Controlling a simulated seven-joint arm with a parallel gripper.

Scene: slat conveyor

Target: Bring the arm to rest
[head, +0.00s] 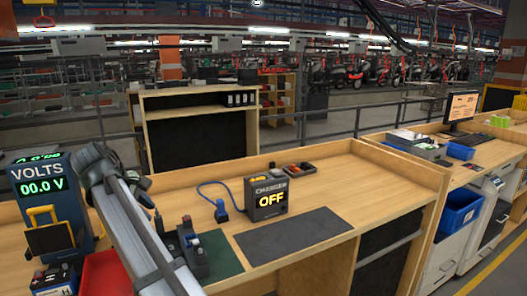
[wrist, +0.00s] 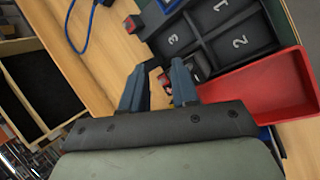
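My arm reaches up from the bottom of the head view, with its wrist end above the left part of the wooden bench. The fingers are not clearly visible there. In the wrist view my gripper (wrist: 158,78) shows two blue-grey fingers standing apart with nothing held between them. Beyond the fingertips are a black tray (wrist: 190,50) with compartments marked 1, 2 and 3, and a red tray (wrist: 270,90). A small dark and red object lies behind the fingertips, partly hidden by them.
The bench holds a charger (head: 266,197) reading OFF, a blue plug (head: 221,212) on a cable, and a dark mat (head: 293,236). A voltmeter (head: 42,190) reading 00.0 V stands left, with a battery (head: 55,280) below it. A blue bin (head: 460,212) is at right.

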